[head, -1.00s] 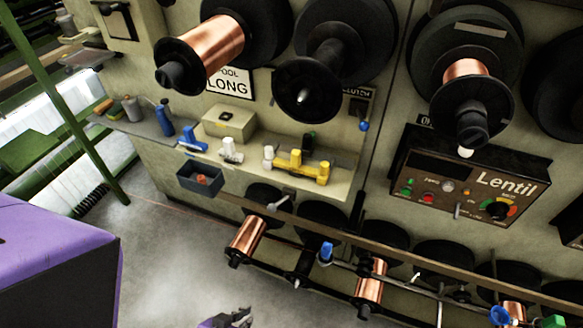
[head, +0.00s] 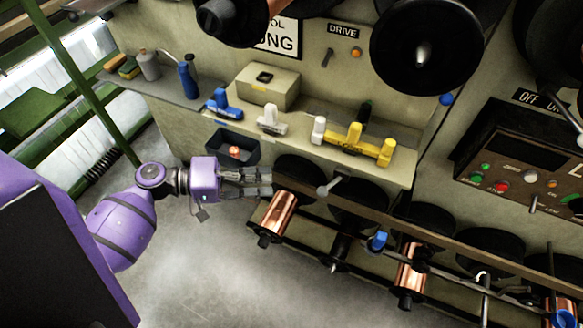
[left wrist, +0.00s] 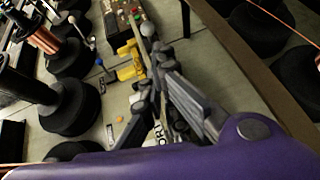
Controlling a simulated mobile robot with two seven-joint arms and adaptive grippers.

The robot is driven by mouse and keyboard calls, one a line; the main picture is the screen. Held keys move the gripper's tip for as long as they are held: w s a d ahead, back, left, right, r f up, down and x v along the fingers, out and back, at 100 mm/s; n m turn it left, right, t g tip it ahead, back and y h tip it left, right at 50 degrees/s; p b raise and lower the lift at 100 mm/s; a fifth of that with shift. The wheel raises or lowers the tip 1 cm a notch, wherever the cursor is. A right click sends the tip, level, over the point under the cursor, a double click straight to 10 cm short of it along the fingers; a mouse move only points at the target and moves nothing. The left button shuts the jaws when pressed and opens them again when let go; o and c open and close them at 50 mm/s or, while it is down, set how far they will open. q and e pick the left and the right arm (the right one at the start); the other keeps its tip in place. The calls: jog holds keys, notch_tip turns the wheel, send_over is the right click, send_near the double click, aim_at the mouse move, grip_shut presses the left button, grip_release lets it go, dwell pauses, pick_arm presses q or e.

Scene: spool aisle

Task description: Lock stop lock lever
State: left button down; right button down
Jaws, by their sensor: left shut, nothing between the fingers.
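A small grey lever with a round knob (head: 323,190) stands out at the rail of the lower spool row in the head view. No label on it is readable, so I cannot tell for certain that it is the stop lock lever. A grey knob (left wrist: 147,29) shows just beyond my fingers in the left wrist view. My left gripper (head: 268,182) is left of the lever, fingers together, empty and pointing right towards it. A gap remains between fingertips and knob in the head view. The left fingers also show in the left wrist view (left wrist: 158,72). My right gripper is out of view.
A long rail (head: 400,236) runs past several lower spools, including a copper one (head: 279,213) close below my left fingers. The floor at lower left is clear.

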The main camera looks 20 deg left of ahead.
aim_at(330, 186)
pick_arm(q)
jog(key=shift+w+a+r, duration=0.1)
jog(key=shift+w+r, duration=0.15)
jog(key=shift+r, duration=0.5)
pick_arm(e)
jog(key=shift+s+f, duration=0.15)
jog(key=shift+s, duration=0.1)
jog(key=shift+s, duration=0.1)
